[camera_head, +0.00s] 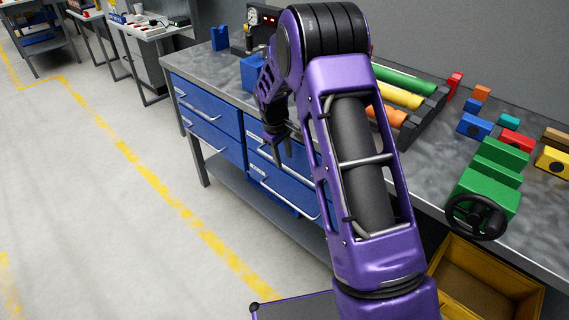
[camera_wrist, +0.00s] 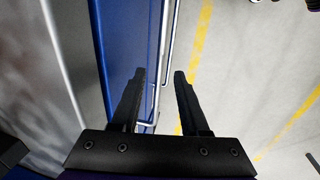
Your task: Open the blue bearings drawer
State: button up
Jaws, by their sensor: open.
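Blue drawers with silver bar handles sit under the grey workbench in two columns. The left column shows an upper drawer (camera_head: 207,102) and a lower drawer (camera_head: 215,140). The right column shows a lower drawer (camera_head: 285,186) and an upper one partly hidden by my arm. Small labels are too small to read, so I cannot tell which drawer is bearings. My gripper (camera_head: 281,160) is open, pointing down in front of the right column. In the wrist view, my gripper (camera_wrist: 160,76) has a silver handle (camera_wrist: 167,50) showing between its fingers, beside a blue front (camera_wrist: 120,45). Contact is unclear.
The bench top (camera_head: 225,67) holds coloured cylinders (camera_head: 403,80), several blocks and a green valve body with a black handwheel (camera_head: 476,217). A yellow bin (camera_head: 520,285) stands below at right. The floor (camera_head: 100,200) in front of the left drawers is clear.

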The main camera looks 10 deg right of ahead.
jog(key=shift+w+d+f, duration=0.1)
jog(key=shift+d+f, duration=0.05)
jog(key=shift+f, duration=0.55)
jog(key=shift+w+d+f, duration=0.1)
jog(key=shift+f, duration=0.55)
grip_shut()
dwell(0.4)
